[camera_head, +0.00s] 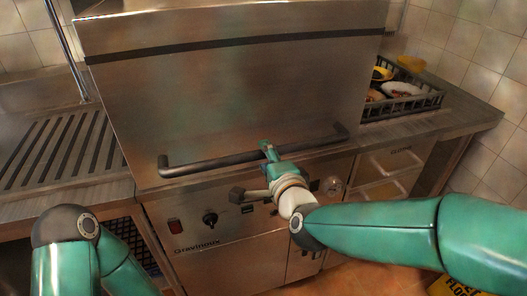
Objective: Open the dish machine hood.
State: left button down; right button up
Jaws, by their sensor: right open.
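The dish machine hood (225,95) is a large steel box with a dark band near its top. It is down, with its lower edge just above the control panel (190,225). A dark bar handle (212,162) runs across its lower front. My right gripper (267,152) is at the middle of this handle, and one green finger overlaps the bar. It is open; the other finger is hard to make out, and I cannot tell if it touches the bar. My left arm shows at the lower left, but its gripper is out of view.
A grooved steel drainboard (55,145) lies left of the machine. A dark rack (405,103) with dishes stands on the counter at the right. Drawers (385,172) are below that counter. A yellow floor sign (455,286) shows at the bottom right.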

jog(key=shift+x, duration=1.1)
grip_shut()
